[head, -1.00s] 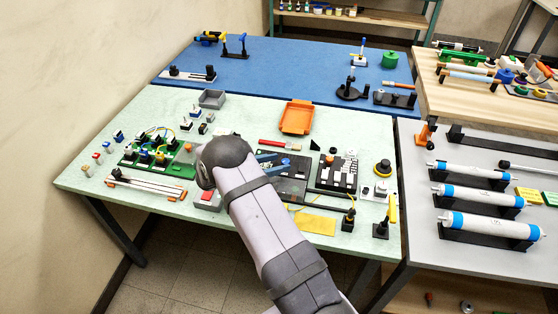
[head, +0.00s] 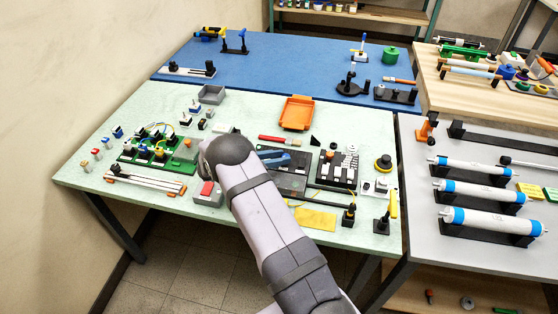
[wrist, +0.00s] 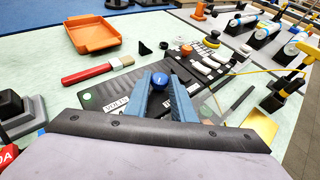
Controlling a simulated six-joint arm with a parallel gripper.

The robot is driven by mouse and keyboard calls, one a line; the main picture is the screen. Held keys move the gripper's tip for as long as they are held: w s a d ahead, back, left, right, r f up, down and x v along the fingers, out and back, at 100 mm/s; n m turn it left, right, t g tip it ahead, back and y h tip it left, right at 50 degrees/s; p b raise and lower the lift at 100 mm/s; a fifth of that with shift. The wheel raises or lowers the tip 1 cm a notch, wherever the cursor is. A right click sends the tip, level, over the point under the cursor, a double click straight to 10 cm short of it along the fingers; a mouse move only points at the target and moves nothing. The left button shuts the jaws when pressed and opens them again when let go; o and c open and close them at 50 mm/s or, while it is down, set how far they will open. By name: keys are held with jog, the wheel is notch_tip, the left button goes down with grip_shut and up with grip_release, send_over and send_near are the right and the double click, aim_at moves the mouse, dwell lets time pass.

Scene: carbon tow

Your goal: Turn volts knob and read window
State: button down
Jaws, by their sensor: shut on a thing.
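The blue volts knob (wrist: 160,80) stands on a black panel (wrist: 128,82). A white label reading VOLTS (wrist: 117,104) lies beside it, left of the fingers. My gripper (wrist: 162,90) has its two blue fingers shut on the knob, one on each side. In the head view my gripper (head: 284,158) is over the upper part of the black panel (head: 293,184), and the knob is hidden there. A second label is partly covered by the fingers. I cannot make out the read window or the knob's setting.
A red-handled brush (wrist: 98,73) lies just beyond the panel, with an orange tray (wrist: 92,33) behind it. A second black panel with white blocks (head: 338,168) stands close on the right. A grey box with a red top (head: 207,192) is near my forearm.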

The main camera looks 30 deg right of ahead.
jog(key=shift+w+d+f+m+g+b, duration=0.1)
jog(key=shift+w+m+g+b, duration=0.15)
jog(key=shift+m+g+b, duration=0.9)
jog(key=shift+w+f+m+g+b, duration=0.1)
jog(key=shift+w+m+g+b, duration=0.35)
jog(key=shift+b, duration=1.35)
jog(key=shift+s+r+g+b, duration=0.15)
jog(key=shift+r+g+b, duration=0.05)
jog(key=shift+g+b, duration=0.25)
jog(key=shift+r, duration=0.1)
jog(key=c, duration=1.5)
grip_release()
jog(key=shift+s, duration=0.1)
jog(key=shift+w+a+b, duration=0.2)
jog(key=shift+a+b, duration=0.15)
jog(key=shift+a, duration=0.15)
jog(key=shift+r+b+v, duration=0.15)
jog(key=shift+b+v, duration=0.25)
jog(key=shift+v, duration=1.2)
jog(key=shift+r+b+v, duration=0.15)
jog(key=shift+b+v, duration=0.2)
jog(key=shift+v, duration=1.25)
